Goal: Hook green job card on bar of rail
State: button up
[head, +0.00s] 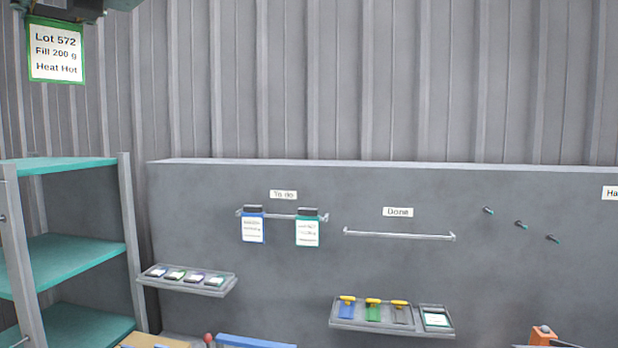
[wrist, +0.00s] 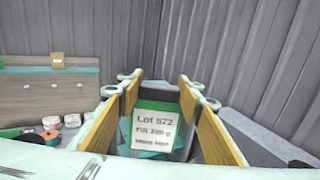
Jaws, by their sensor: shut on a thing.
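The green job card (head: 56,52), a white sheet reading "Lot 572, Fill 200 g, Heat Hot" in a green frame, hangs upright under my gripper (head: 66,12) at the top left of the head view. My gripper is shut on its top, high above the shelves; most of the gripper is cut off there. In the wrist view the card (wrist: 155,130) shows between the yellow-padded fingers (wrist: 159,88). The "Done" rail (head: 398,235) is a bare bar. The "To do" rail (head: 283,215) bears a blue card (head: 253,230) and a teal-green card (head: 307,233).
A teal shelf rack (head: 75,265) stands at the left. Below the rails, a left tray (head: 215,291) holds several small items and a right tray (head: 375,328) holds yellow-topped tools and a card. Several pegs (head: 521,225) stick out at the right. The space before the wall looks clear.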

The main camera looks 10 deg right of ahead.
aim_at(57, 30)
jog(key=shift+f+b, duration=1.4)
jog(key=shift+f, duration=0.4)
jog(key=shift+d, duration=0.1)
